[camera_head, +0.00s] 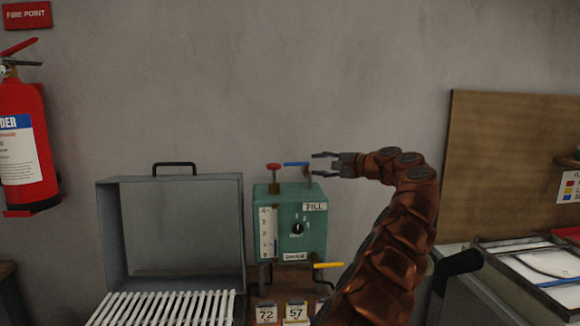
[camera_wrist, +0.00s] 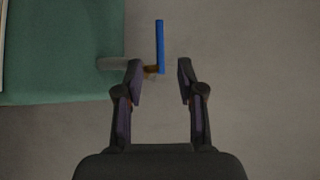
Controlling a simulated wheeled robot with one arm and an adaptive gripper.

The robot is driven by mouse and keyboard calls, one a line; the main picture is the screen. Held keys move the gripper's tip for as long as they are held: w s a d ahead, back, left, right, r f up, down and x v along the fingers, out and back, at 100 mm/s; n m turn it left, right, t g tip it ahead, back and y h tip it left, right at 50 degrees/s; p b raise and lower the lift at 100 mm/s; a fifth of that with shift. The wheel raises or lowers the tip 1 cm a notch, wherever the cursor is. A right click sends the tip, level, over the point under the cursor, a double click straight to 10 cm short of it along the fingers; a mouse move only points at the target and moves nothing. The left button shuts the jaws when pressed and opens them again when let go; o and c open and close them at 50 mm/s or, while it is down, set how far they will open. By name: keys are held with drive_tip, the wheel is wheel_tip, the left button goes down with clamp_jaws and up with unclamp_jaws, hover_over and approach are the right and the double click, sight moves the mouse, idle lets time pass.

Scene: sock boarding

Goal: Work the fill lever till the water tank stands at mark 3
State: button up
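The green water tank (camera_head: 262,196) stands in the middle of the head view. Its white gauge strip (camera_head: 265,225) has numbered marks. A short blue column (camera_head: 276,248) shows low on it, around the lowest mark; the exact level is too small to read. The blue fill lever (camera_head: 296,164) sticks out above the tank's top right, over the FILL label (camera_head: 315,207). My gripper (camera_head: 319,164) is open and empty, just right of the lever. In the wrist view, the blue lever (camera_wrist: 160,45) lies ahead of the gap between my fingertips (camera_wrist: 159,75), without visible contact.
A yellow lever (camera_head: 328,265) sits below, near a lower label. A grey open box (camera_head: 170,182) with a white slatted rack (camera_head: 165,308) stands left. A tray (camera_head: 535,240) lies right. Bare wall surrounds the lever.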

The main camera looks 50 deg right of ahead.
sight(293, 164)
drive_tip(key=w, duration=0.3)
drive_tip(key=w+a+f+p, duration=0.1)
drive_tip(key=w, duration=0.7)
drive_tip(key=shift+w+a+f, duration=0.15)
drive_tip(key=shift+a+f, duration=0.05)
drive_tip(key=shift+f, duration=0.05)
clamp_jaws()
idle(0.4)
